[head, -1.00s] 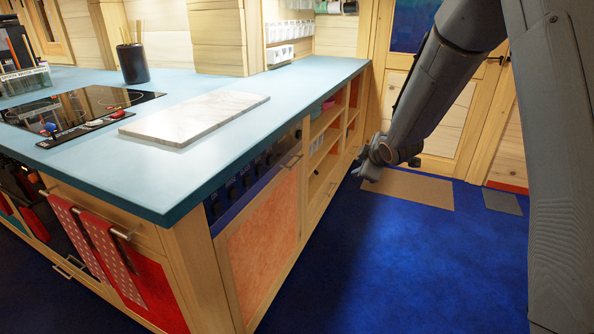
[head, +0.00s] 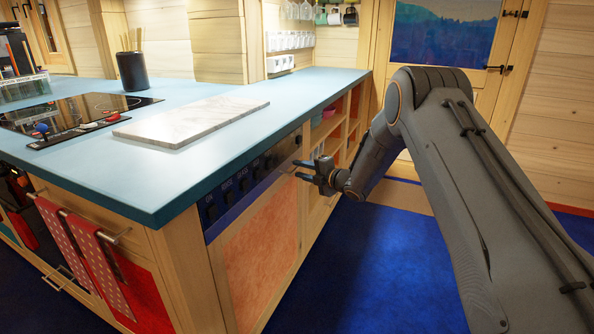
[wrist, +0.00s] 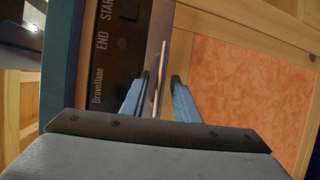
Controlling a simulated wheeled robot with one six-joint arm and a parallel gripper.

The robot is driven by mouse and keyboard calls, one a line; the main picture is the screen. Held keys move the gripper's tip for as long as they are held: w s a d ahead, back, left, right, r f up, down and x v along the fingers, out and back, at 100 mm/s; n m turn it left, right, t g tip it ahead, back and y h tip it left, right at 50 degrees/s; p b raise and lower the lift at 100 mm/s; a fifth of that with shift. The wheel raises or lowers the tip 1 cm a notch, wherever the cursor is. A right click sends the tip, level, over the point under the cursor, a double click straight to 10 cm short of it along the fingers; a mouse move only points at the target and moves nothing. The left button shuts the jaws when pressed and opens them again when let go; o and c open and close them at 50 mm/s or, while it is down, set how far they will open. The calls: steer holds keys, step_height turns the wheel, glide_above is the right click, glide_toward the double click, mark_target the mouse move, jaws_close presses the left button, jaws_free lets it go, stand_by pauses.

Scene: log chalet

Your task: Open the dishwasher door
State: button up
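The dishwasher door (head: 258,240) is shut, an orange panel in a light wood frame at the near end of the counter's right side. It also shows in the wrist view (wrist: 245,95). Above it runs a dark blue control strip (head: 228,192) with several black buttons; its "END" and "START" labels show in the wrist view. My gripper (head: 301,170) is at the door's upper far corner. In the wrist view its two fingers (wrist: 159,78) are open, with the thin bar handle (wrist: 159,62) between them. I cannot tell whether either finger touches it.
The blue countertop (head: 210,150) overhangs just above the door, with a marble board (head: 190,122) on it. Open wooden shelves (head: 328,128) lie beyond the dishwasher. The blue floor (head: 345,265) in front of the door is clear.

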steer(key=shift+x, duration=1.3)
steer(key=shift+d, duration=0.1)
jaws_close()
